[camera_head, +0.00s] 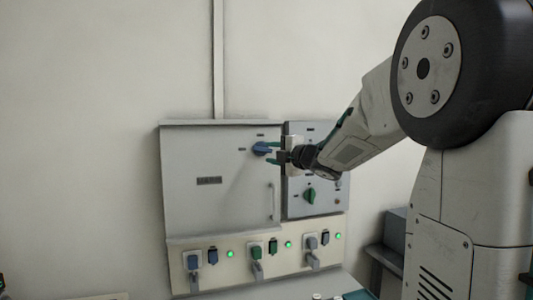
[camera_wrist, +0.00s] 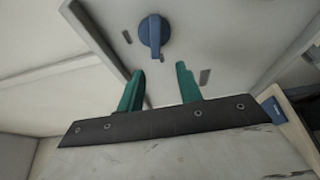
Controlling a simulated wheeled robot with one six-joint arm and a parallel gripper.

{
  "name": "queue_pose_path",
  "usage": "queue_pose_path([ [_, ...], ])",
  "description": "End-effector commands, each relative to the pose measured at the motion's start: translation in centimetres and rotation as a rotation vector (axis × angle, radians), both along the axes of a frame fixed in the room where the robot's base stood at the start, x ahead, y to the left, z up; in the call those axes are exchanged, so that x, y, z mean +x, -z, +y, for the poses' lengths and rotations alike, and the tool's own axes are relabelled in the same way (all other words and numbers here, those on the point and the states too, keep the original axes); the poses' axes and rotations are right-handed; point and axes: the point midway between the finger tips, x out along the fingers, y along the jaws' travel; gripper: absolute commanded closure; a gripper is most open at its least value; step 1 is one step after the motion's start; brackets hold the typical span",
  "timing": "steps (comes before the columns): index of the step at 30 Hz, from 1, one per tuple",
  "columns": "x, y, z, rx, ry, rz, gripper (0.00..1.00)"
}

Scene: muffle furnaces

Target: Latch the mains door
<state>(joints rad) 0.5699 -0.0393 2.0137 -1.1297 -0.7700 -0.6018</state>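The mains door (camera_head: 215,205) is a flat grey cabinet door on the wall and looks closed. A blue rotary latch (camera_head: 262,148) sits near its top right corner, and its grip looks roughly level in the head view. In the wrist view the blue latch (camera_wrist: 154,35) shows clearly, its grip running up and down the picture. My gripper (camera_head: 275,152) is just right of the latch. In the wrist view my gripper's green fingers (camera_wrist: 160,80) are apart with nothing between them. The latch lies beyond the fingertips, not between them.
A grey control panel (camera_head: 325,200) with a green rotary knob (camera_head: 309,196) adjoins the door on the right, partly behind my arm. Below runs a socket strip (camera_head: 230,267) with plugs and green lamps.

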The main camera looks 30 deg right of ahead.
Motion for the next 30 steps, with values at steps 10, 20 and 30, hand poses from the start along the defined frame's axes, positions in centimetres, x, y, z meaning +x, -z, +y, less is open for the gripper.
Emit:
queue_pose_path([
  [10, -0.1, 0.0, 0.2, 0.000, -0.005, 0.000, 0.42],
  [20, 2.7, 1.9, 6.7, 0.399, -0.064, -0.065, 0.16],
  [30, 1.8, 3.3, 4.6, 1.431, 0.018, -0.353, 0.16],
])
